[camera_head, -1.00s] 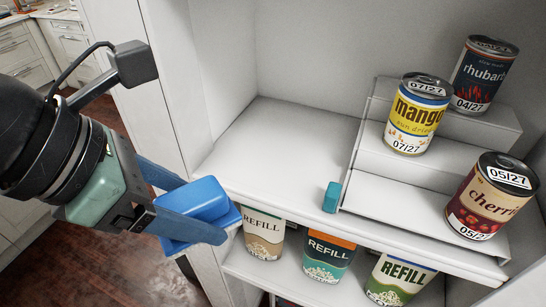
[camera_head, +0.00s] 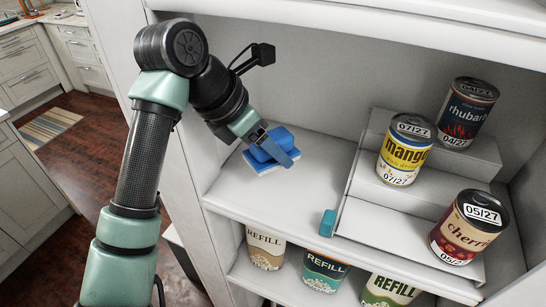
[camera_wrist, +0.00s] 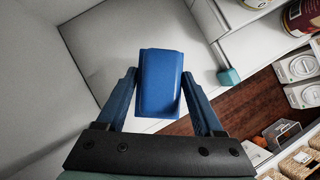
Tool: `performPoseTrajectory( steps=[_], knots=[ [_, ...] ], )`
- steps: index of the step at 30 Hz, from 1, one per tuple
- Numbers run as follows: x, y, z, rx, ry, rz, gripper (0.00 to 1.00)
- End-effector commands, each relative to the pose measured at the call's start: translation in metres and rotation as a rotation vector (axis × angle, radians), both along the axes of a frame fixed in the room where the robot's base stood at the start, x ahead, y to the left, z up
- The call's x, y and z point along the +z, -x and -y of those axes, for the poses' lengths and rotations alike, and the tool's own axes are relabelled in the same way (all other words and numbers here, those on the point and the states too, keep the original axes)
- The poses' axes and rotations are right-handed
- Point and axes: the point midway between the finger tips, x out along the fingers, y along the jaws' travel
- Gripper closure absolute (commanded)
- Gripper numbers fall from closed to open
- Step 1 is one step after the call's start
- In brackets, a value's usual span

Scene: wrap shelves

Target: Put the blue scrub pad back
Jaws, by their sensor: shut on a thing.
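A small teal block (camera_head: 328,223) sits at the shelf's front edge. A white stepped riser (camera_head: 385,210) on the right holds mango (camera_head: 405,152), rhubarb (camera_head: 467,112) and cherry (camera_head: 468,228) cans. Refill tubs (camera_head: 324,272) stand below. The shelf's left and middle are clear.

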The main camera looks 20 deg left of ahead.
Motion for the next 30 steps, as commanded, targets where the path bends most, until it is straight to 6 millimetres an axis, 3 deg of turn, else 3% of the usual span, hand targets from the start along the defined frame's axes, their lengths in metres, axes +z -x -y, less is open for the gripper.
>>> performPoseTrajectory(
  steps=[1, 4, 15, 30],
  knots=[
    [0.004, -0.01, 0.002, -0.002, 0.0, -0.002, 1.0],
    [-0.016, -0.006, 0.001, 0.0, 0.002, -0.003, 1.0],
    [-0.052, -0.005, 0.001, 0.001, 0.004, -0.003, 1.0],
    [-0.068, -0.01, 0.0, 0.0, -0.001, 0.002, 1.0]
  ],
)
